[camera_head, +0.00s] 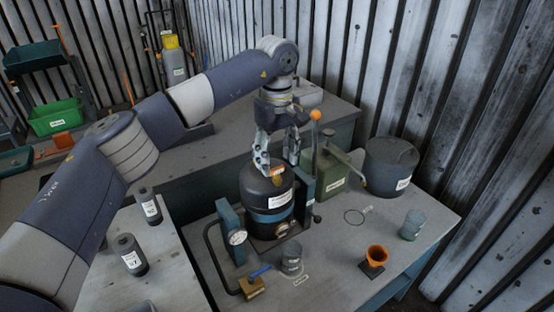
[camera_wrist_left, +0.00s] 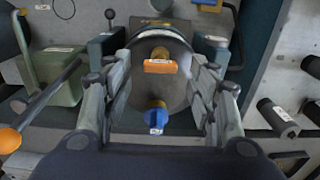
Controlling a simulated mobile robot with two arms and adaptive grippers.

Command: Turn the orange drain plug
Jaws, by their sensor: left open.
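The orange drain plug (camera_wrist_left: 160,67) shows in the left wrist view as an orange bar handle on a brass fitting, on the end of the dark cylindrical housing (camera_head: 259,205). In the head view the plug is a small orange and brass patch (camera_head: 277,171) at the top of the housing. My left gripper (camera_head: 276,165) is above the housing with its fingers pointing down. In the left wrist view its fingers (camera_wrist_left: 160,95) are open, one on each side of the plug and apart from it. A blue-handled fitting (camera_wrist_left: 157,117) sits on the same face. My right gripper is not in view.
A gauge (camera_head: 236,238), a blue-handled brass valve (camera_head: 254,284) and a grey cup (camera_head: 291,261) stand near the housing. An orange-knobbed lever (camera_head: 315,116) rises close beside the gripper.

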